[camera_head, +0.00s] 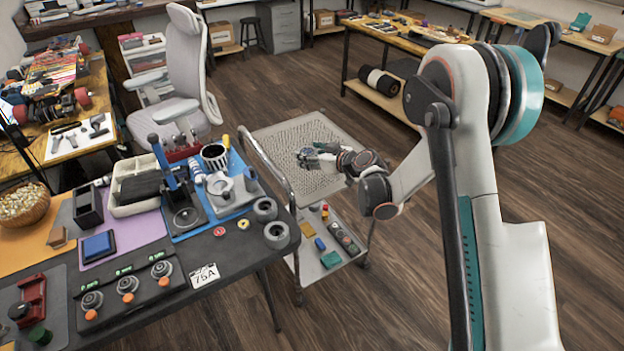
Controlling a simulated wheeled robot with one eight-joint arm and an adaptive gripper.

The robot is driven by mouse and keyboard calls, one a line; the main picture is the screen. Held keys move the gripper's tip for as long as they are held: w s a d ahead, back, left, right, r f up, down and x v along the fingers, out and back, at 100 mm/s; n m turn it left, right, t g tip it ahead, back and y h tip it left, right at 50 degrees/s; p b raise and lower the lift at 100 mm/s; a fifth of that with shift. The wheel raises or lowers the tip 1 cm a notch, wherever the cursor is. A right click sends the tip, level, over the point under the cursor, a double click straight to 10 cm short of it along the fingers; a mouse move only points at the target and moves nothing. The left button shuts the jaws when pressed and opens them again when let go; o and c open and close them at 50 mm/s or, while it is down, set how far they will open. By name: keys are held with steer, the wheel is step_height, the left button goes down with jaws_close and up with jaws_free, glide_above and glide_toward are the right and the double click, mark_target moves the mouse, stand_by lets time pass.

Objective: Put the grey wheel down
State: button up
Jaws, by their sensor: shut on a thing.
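My gripper (318,157) is over the perforated top shelf of the cart (280,138), near the middle. It is shut on a small grey thing (307,159) that looks like the grey wheel, partly hidden by the fingers. At this size I cannot tell whether the wheel touches the shelf or is held just above it. Two other grey wheels, one (265,210) behind the other (277,235), rest at the right edge of the dark workbench.
The cart's top shelf is otherwise bare, and its lower shelf (322,222) holds several small parts. A metal handle (268,168) rises at the cart's left side. The workbench (240,268) is crowded with tools and trays. A grey chair (185,75) stands behind it.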

steer(key=shift+f+b, duration=1.35)
steer(key=shift+f, duration=3)
steer(key=shift+f, duration=0.15)
steer(key=o, duration=1.1)
